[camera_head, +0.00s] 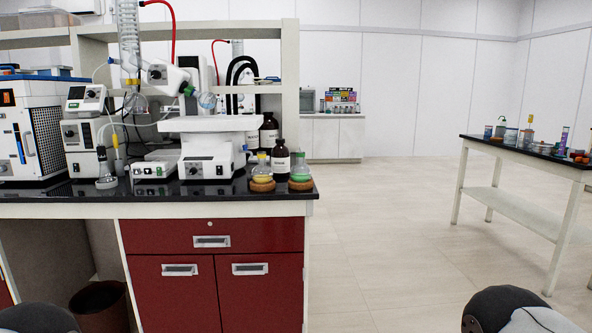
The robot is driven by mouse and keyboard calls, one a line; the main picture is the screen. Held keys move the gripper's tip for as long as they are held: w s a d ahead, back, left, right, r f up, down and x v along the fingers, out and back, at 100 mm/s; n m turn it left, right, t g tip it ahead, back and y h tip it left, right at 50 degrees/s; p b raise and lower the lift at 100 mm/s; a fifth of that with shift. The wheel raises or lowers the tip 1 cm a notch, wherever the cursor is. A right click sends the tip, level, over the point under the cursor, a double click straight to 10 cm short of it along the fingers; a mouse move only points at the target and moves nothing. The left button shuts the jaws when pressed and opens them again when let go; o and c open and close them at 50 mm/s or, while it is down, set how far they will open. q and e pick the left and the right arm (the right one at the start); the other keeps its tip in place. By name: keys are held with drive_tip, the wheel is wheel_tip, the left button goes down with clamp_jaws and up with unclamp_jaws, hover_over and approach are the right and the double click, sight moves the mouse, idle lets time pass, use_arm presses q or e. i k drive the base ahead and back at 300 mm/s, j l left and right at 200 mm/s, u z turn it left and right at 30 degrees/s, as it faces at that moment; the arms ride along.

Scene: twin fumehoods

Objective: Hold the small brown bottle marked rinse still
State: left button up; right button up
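A brown bottle (280,158) with a dark cap and a white label stands upright near the right end of the black bench top. Another brown bottle (269,133) with a white label stands behind it. The labels are too small to read, so I cannot tell whether either is marked rinse. Dark rounded parts of my arms show at the bottom left and bottom right corners. Neither gripper is in view, and nothing of mine touches the bottles.
Two flasks on cork rings, one yellow (262,170) and one green (300,170), flank the front bottle. A rotary evaporator (206,150) stands to its left. A side table (530,150) with small containers stands at the right. The floor between is clear.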

sight(280, 154)
drive_tip(key=i+u, duration=0.3)
drive_tip(key=i, duration=0.3)
drive_tip(key=i+l+u, duration=0.3)
drive_tip(key=i, duration=0.25)
drive_tip(key=j, duration=0.1)
